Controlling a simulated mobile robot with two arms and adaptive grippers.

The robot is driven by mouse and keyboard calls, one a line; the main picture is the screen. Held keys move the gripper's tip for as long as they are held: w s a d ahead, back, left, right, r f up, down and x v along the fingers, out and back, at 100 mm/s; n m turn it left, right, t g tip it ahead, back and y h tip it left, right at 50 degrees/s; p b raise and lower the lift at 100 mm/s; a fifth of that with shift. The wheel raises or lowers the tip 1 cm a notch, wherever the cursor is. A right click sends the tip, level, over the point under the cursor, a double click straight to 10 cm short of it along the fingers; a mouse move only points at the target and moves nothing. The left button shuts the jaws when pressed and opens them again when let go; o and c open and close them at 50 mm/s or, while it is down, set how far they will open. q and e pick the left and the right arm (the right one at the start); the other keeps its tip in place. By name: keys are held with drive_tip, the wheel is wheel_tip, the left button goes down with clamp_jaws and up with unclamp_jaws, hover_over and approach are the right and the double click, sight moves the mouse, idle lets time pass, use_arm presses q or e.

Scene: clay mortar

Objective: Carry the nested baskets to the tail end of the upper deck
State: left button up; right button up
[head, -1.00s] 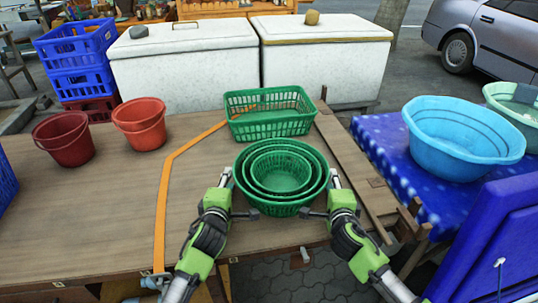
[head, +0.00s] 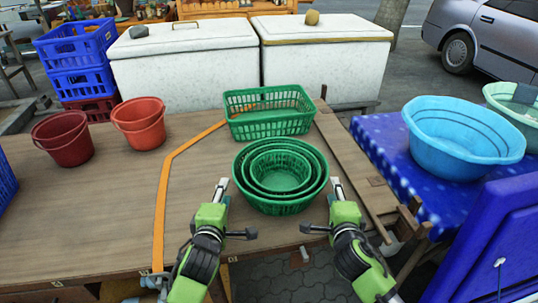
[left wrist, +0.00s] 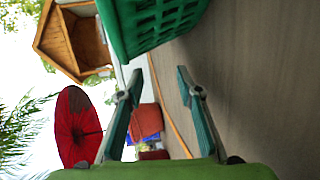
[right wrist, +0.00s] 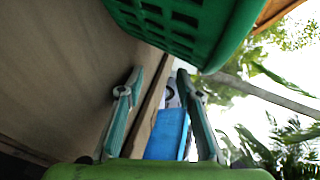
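The nested green round baskets (head: 281,176) sit upright, one inside another, on the brown wooden table top (head: 110,215). My left gripper (head: 222,187) is at their near left side and my right gripper (head: 336,188) at their near right side. In the left wrist view the left gripper (left wrist: 158,75) is open and empty, with the green basket wall (left wrist: 160,22) beyond its fingertips. In the right wrist view the right gripper (right wrist: 160,73) is also open and empty, with the basket wall (right wrist: 190,28) beyond it. Both look clear of the baskets.
A rectangular green basket (head: 268,112) stands just behind. Two red buckets (head: 63,138) (head: 139,122) are at the back left. An orange strap (head: 164,205) crosses the table. Blue basins (head: 462,136) stand on a blue-covered table to the right. The table's left middle is clear.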

drive_tip(key=shift+v, duration=1.55)
drive_tip(key=shift+w+r, duration=0.1)
